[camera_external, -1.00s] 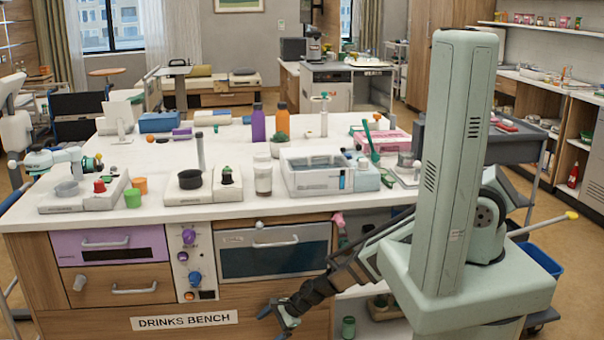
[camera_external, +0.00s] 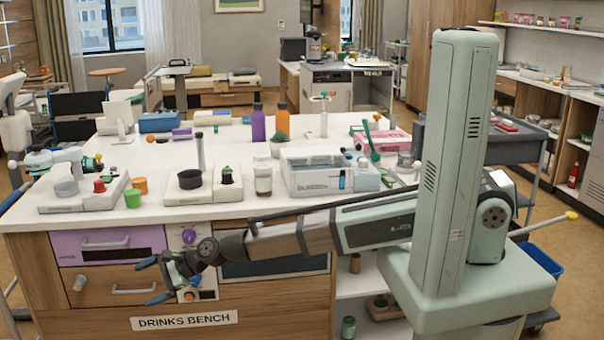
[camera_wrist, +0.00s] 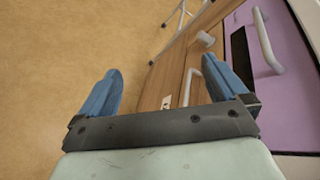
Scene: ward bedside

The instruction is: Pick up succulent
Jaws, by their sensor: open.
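A small green plant in a pale pot, which looks like the succulent (camera_external: 281,137), stands upright on the white benchtop behind a clear jar, left of the boxy white machine. My gripper (camera_external: 152,281) is open and empty in front of the bench's left drawers, below the benchtop and well apart from the plant. In the wrist view my two blue fingers (camera_wrist: 162,72) are spread with nothing between them. The plant is not in the wrist view.
Drawer handles (camera_external: 134,289) protrude near my gripper. Open floor (camera_wrist: 70,50) lies before the bench.

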